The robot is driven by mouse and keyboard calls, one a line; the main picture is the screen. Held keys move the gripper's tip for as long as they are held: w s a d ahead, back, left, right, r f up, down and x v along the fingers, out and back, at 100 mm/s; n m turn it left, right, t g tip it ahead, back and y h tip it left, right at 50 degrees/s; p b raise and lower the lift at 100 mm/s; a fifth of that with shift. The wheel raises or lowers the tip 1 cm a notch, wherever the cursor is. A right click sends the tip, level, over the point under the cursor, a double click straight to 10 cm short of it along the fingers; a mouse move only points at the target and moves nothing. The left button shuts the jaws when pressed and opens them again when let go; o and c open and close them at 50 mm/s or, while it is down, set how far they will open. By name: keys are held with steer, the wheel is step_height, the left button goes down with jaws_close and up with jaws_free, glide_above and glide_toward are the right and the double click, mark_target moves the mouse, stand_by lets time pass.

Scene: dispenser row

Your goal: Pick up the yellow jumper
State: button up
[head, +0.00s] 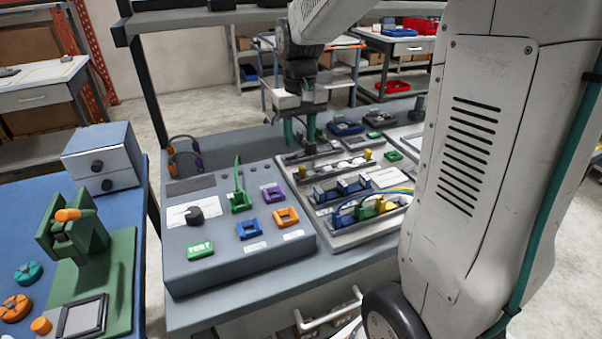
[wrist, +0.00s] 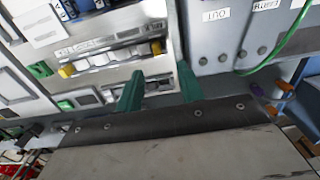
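A yellow plug (head: 386,206) and thin yellow wire show among blue and green ones in the front module of the rack, partly hidden by my arm; I cannot tell which ends belong together. Two more yellow pieces stand at the ends of a pale row in the module behind, a left one (head: 303,172) and a right one (head: 367,154). They also show in the wrist view, one at the left (wrist: 66,71) and one at the right (wrist: 156,47). My gripper (head: 300,144) is above the bench behind that row, its green fingers (wrist: 159,88) apart with nothing between them.
A grey test panel (head: 190,268) with a standing green lead (head: 238,175) and purple, blue and orange sockets is left of the rack. A blue table (head: 30,225) with a green fixture (head: 118,262) is further left. Shelving uprights frame the bench.

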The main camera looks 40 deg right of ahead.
mark_target(302, 167)
steer(key=shift+w+d+f, duration=0.2)
steer(key=shift+w+f, duration=0.15)
steer(key=shift+f, duration=0.05)
steer(key=f, duration=0.7)
steer(key=shift+s+f, duration=0.3)
steer(key=shift+s, duration=0.1)
jaws_close()
